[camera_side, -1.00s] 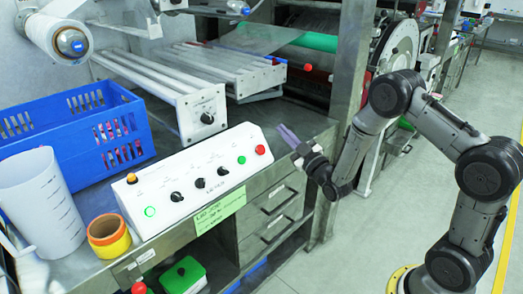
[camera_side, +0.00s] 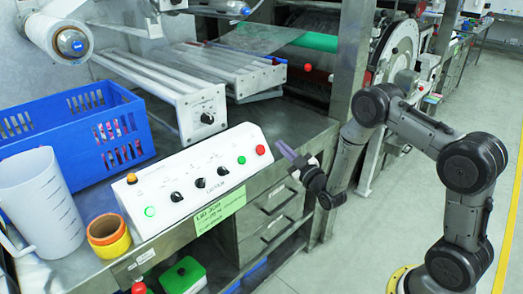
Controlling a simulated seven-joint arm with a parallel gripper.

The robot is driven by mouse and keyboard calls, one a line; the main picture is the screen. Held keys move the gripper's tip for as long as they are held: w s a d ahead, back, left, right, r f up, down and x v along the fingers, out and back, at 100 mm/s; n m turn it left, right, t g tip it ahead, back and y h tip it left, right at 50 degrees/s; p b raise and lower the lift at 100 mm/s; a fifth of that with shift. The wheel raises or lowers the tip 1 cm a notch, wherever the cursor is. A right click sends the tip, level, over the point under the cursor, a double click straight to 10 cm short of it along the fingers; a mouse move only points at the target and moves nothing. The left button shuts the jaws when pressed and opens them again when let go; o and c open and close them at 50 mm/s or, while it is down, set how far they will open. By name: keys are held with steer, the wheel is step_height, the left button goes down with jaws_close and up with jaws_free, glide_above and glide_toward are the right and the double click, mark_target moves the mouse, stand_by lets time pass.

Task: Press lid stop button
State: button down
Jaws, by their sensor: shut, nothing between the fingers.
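A white control box (camera_side: 172,196) with a sloped front stands on the metal bench. It carries a red button (camera_side: 260,150) and a green button (camera_side: 241,160) at its right end, black knobs (camera_side: 199,183) in the middle, and an orange button (camera_side: 131,178) and a lit green button (camera_side: 150,211) at its left end. Labels are too small to read, so I cannot tell which button is the lid stop. My gripper (camera_side: 283,148) is shut and empty, just right of the red button and apart from it, its fingers pointing up and left.
A blue crate (camera_side: 75,165) stands behind the box at left. A clear jug (camera_side: 42,205) and an orange-yellow cup (camera_side: 108,236) stand left of it. A metal post (camera_side: 350,70) rises behind my gripper. Drawers (camera_side: 275,200) lie below the bench edge.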

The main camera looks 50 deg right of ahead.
mark_target(262, 146)
steer(key=w+f, duration=0.3)
steer(key=w, duration=0.2)
steer(key=shift+f, duration=0.3)
stand_by(1.9)
steer(key=shift+w+f, duration=0.25)
steer(key=shift+w, duration=0.1)
steer(key=shift+w+f, duration=0.25)
steer(key=shift+w, duration=0.1)
stand_by(0.7)
steer(key=shift+s+r, duration=0.1)
steer(key=shift+s, duration=0.05)
steer(key=shift+s+r, duration=0.4)
steer(key=shift+s, duration=0.2)
stand_by(0.3)
steer(key=shift+s+r, duration=0.75)
steer(key=shift+s, duration=0.3)
steer(key=shift+s+r, duration=0.7)
steer(key=shift+s, duration=0.3)
